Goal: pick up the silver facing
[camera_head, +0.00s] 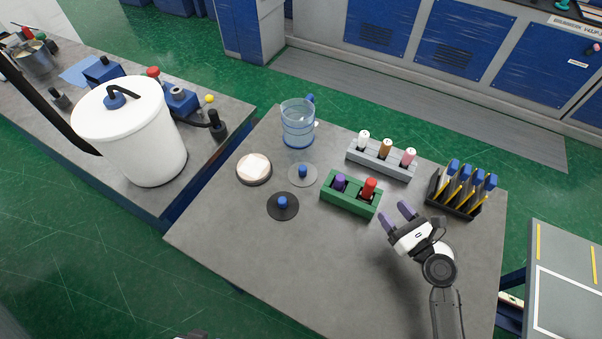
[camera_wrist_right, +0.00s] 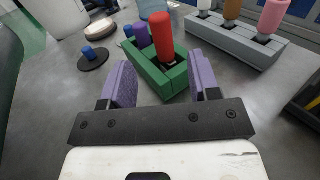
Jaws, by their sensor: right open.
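I cannot make out with certainty which thing is the silver facing. A pale grey disc with a blue knob (camera_head: 303,176) lies on the table beside a dark disc with a blue knob (camera_head: 283,206). My right gripper (camera_head: 396,214) is open and empty, just right of a green block (camera_head: 350,205) holding a purple roll (camera_head: 340,182) and a red roll (camera_head: 369,189). In the right wrist view, the purple fingers (camera_wrist_right: 163,75) stand apart, with the red roll (camera_wrist_right: 163,37) and green block (camera_wrist_right: 150,75) ahead between them. My left gripper's fingers do not show.
A grey block (camera_head: 381,160) with white, brown and pink rolls stands behind. A black rack (camera_head: 455,206) with blue-topped tools stands right. A clear jug (camera_head: 298,124) and a round, pale-topped piece (camera_head: 254,169) stand left. The table front is clear.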

